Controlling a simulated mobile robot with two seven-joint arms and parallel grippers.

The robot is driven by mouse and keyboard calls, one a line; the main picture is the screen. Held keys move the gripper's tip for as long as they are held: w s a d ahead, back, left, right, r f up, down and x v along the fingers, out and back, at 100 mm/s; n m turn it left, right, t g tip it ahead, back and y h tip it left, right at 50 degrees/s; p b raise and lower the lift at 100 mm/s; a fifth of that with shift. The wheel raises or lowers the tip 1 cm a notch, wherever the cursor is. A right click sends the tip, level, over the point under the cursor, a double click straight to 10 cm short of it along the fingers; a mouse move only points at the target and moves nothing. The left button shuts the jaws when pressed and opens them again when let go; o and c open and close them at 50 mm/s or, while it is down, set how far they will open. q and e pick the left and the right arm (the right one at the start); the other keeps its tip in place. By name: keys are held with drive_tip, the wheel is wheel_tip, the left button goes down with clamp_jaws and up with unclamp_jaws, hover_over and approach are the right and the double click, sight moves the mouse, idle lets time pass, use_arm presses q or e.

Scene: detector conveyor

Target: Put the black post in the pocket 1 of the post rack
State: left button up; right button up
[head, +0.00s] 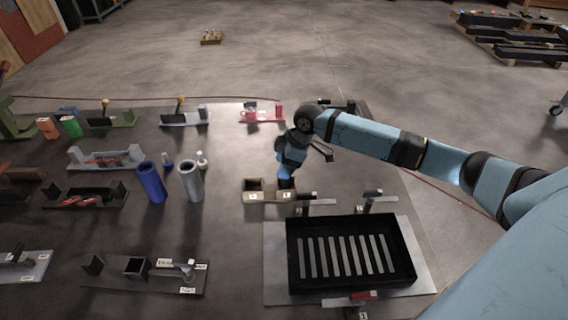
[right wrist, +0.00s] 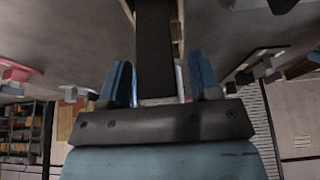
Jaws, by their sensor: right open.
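The post rack (head: 269,196) is a tan block with two square pockets and small white labels on its front, in the middle of the head view. The labels are too small to read surely. Its left pocket looks empty. The black post (right wrist: 155,50) stands between my right gripper's blue fingers in the right wrist view, with tan rack walls beside its far end. In the head view my right gripper (head: 287,172) points down over the right pocket and largely hides the post. Its jaws are open, one finger on each side of the post. My left gripper is not in view.
A black slotted tray (head: 350,252) on a metal plate, with clamps around it, lies in front of the rack. A blue cylinder (head: 151,182) and a grey cylinder (head: 191,181) stand to the left. A red fixture (head: 262,114) sits behind. Table between cylinders and rack is clear.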

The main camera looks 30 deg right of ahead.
drive_tip(key=v, duration=1.2)
drive_tip(key=shift+r, duration=0.15)
